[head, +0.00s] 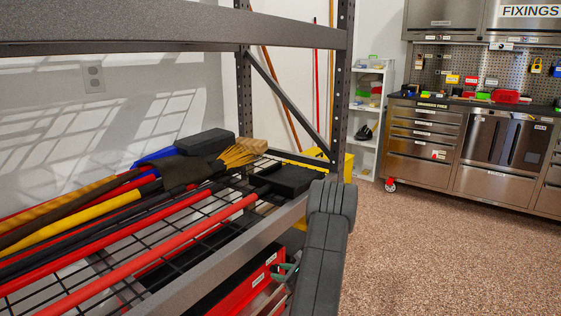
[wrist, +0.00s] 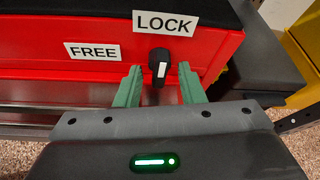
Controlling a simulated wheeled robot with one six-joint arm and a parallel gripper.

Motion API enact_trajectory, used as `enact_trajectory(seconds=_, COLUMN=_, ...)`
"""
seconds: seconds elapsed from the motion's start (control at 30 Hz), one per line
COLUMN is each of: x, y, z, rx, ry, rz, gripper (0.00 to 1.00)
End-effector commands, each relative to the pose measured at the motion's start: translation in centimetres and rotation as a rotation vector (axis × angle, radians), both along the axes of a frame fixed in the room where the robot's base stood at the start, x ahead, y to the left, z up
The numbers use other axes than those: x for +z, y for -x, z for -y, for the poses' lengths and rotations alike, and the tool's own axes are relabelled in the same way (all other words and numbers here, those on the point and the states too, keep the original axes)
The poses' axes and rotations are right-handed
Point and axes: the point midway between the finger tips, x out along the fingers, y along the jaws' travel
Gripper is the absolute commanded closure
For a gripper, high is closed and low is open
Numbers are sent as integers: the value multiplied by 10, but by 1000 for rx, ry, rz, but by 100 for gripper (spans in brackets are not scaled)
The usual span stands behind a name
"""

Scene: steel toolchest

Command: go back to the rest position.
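My gripper (wrist: 159,80) is open, its two green fingers apart with a gap on each side of a black knob (wrist: 160,57). The knob has a white mark and stands about upright, below the LOCK label (wrist: 166,23). The FREE label (wrist: 93,52) is to its left. Both are on the front of a red toolchest (wrist: 60,22). Whether the fingertips reach past the knob's face is hard to tell. In the head view my gripper (head: 284,271) is partly hidden behind my arm, beside the red toolchest (head: 238,295) under the shelf.
A steel rack with a wire shelf (head: 283,212) stands over the toolchest, holding long tools and a black case (head: 288,180). A rack post (head: 341,80) rises behind my arm. A yellow container (head: 348,166) is behind. The speckled floor (head: 440,250) to the right is clear.

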Motion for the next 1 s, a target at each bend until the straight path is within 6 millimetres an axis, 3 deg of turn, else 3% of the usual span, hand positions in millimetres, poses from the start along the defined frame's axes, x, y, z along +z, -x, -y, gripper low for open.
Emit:
enact_trajectory(seconds=0.6, x=-4, y=3, z=-2, rx=0, ry=224, rz=306, gripper=65)
enact_trajectory(seconds=1.0, x=-1, y=3, z=-2, rx=0, ry=277, rz=381, gripper=65)
